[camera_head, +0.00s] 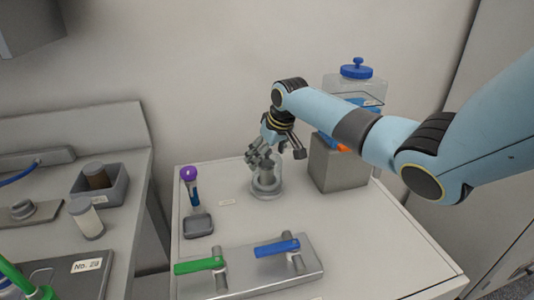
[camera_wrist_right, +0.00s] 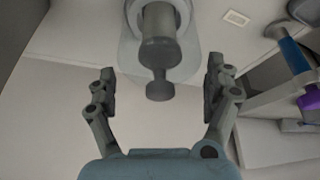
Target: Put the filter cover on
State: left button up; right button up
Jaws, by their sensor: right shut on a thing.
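The filter is a grey upright cylinder with a narrower knob end on a round grey base (camera_head: 267,191) on the white cabinet top. The filter (camera_wrist_right: 160,45) also shows in the right wrist view. A clear, see-through cover (camera_head: 279,178) stands around the filter; its outline (camera_wrist_right: 130,55) also shows in the right wrist view. My right gripper (camera_head: 272,153) is above the base, with its fingers on either side of the clear cover, shut on it. Whether the cover's lower rim touches the base cannot be told. My left gripper is not in view.
A clear jar with a blue lid (camera_head: 356,70) is behind my right arm, by a grey block (camera_head: 338,165). A purple-topped tool (camera_head: 190,185) stands left. A plate with green (camera_head: 200,265) and blue (camera_head: 277,248) handles is in front. The cabinet's right side is clear.

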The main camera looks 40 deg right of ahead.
jog(key=shift+p, duration=0.3)
dwell(0.4)
jog(key=shift+f, duration=0.1)
jog(key=o, duration=1.1)
notch_tip(320, 180, up, 7)
jog(key=p, duration=0.7)
jog(key=shift+p, duration=0.3)
jog(key=shift+c, duration=0.4)
grip_shut()
